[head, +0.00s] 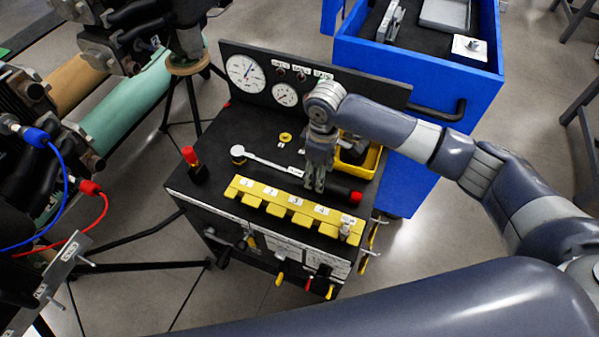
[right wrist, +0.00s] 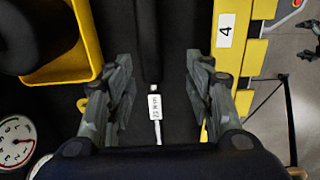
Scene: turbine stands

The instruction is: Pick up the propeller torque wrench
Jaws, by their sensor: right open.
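The torque wrench lies on the black top of the tool cart. In the head view, its silver shaft (head: 268,162) runs from a round head at the left towards a label, and a dark handle with a red end (head: 356,197) shows at the right. My right gripper (head: 316,187) points down over the wrench near its handle, hiding part of it. In the right wrist view, the dark handle and labelled shaft (right wrist: 157,131) lie between the two spread fingers of the open gripper (right wrist: 158,62). No contact shows. My left gripper is not in view.
A yellow block with numbered slots (head: 293,207) lies along the cart's front. A yellow bin (head: 362,162) stands behind the right gripper. A gauge panel (head: 262,80) rises at the back. A blue drawer cabinet (head: 430,60) stands behind, and turbine parts (head: 125,105) stand left.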

